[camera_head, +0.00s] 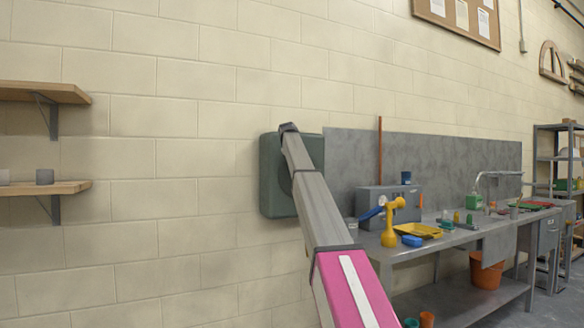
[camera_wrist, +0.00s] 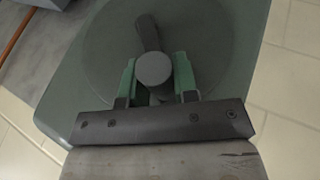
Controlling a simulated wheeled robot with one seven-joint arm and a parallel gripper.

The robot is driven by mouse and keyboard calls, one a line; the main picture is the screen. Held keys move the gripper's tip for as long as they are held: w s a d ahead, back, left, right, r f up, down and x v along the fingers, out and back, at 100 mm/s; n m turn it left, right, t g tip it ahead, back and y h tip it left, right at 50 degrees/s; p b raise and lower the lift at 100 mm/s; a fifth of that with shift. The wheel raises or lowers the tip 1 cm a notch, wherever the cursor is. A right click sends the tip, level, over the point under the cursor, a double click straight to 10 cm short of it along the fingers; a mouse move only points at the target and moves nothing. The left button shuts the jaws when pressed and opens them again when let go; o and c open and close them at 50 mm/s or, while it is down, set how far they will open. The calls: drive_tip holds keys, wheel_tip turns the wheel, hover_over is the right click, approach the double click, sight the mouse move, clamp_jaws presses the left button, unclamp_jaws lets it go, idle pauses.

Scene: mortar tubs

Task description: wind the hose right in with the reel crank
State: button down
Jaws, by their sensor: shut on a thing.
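The hose reel (camera_head: 272,180) is a dark green rounded box on the block wall, partly hidden behind my arm in the head view. In the wrist view, the reel (camera_wrist: 228,75) fills the upper middle, with a round disc on its face. The dark grey crank (camera_wrist: 148,36) crosses that disc and ends in a round knob (camera_wrist: 153,69). My gripper (camera_wrist: 157,82) has green fingers, one on each side of the knob, and is shut on it. In the head view my arm hides the crank and gripper. I cannot make out the hose.
A grey workbench (camera_head: 440,238) stands right of the reel, with a grey box (camera_head: 372,204), a yellow tray (camera_head: 420,230) and other small items on it. An orange bucket (camera_head: 486,270) sits on its lower shelf. Wooden wall shelves (camera_head: 45,188) are at left. The wall between is bare.

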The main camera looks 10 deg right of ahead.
drive_tip(key=w+d+r+y, duration=0.1)
drive_tip(key=w+d+r, duration=0.1)
drive_tip(key=d, duration=0.4)
drive_tip(key=shift+g+y, duration=0.3)
drive_tip(key=shift+d+r, duration=0.1)
drive_tip(key=shift+d, duration=0.05)
idle(0.5)
drive_tip(key=c, duration=0.9)
unclamp_jaws()
drive_tip(key=shift+d+m, duration=0.1)
drive_tip(key=shift+m, duration=0.2)
